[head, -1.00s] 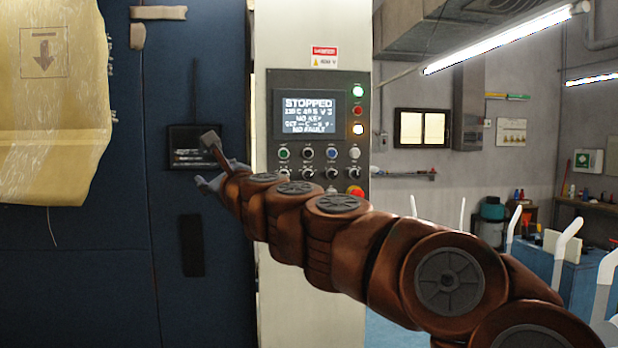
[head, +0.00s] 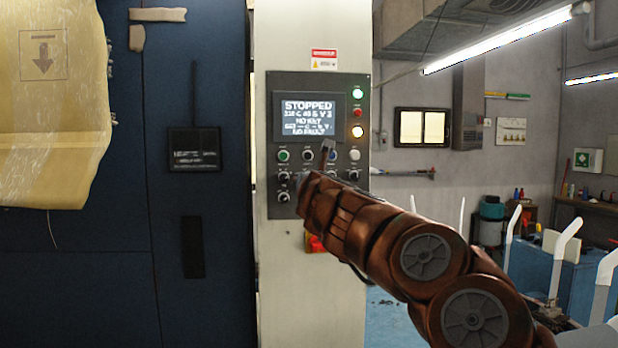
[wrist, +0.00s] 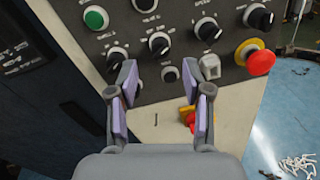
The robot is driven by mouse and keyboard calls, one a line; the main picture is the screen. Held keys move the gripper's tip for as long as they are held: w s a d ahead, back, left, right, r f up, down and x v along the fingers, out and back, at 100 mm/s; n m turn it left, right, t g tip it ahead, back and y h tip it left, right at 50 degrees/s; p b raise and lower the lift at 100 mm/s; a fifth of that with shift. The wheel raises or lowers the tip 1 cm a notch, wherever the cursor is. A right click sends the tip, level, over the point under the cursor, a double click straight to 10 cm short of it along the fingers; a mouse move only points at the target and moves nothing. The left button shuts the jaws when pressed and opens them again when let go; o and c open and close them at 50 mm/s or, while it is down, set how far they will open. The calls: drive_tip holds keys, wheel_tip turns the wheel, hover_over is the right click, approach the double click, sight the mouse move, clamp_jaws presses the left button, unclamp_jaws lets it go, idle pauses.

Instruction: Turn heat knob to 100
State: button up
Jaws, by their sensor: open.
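The control panel (head: 262,110) is a dark plate on a pale column, with a lit display (head: 308,117) reading STOPPED. Below it are buttons and black knobs with white pointers. In the wrist view a row of black knobs includes a far-left one (wrist: 116,58), a second (wrist: 158,44), a third (wrist: 207,30) and a far-right one (wrist: 259,16). Their labels are too small to read, so I cannot tell which is the heat knob. In the head view my arm hides the panel's lower right.
A green button (wrist: 95,18) is upper left. A red and yellow switch (wrist: 189,118) sits below the panel. A dark blue machine wall (head: 100,285) stands left.

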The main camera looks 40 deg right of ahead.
drive_tip(key=p+x, duration=0.1)
drive_tip(key=x, duration=0.3)
drive_tip(key=shift+w+d, duration=0.2)
clamp_jaws()
idle(0.5)
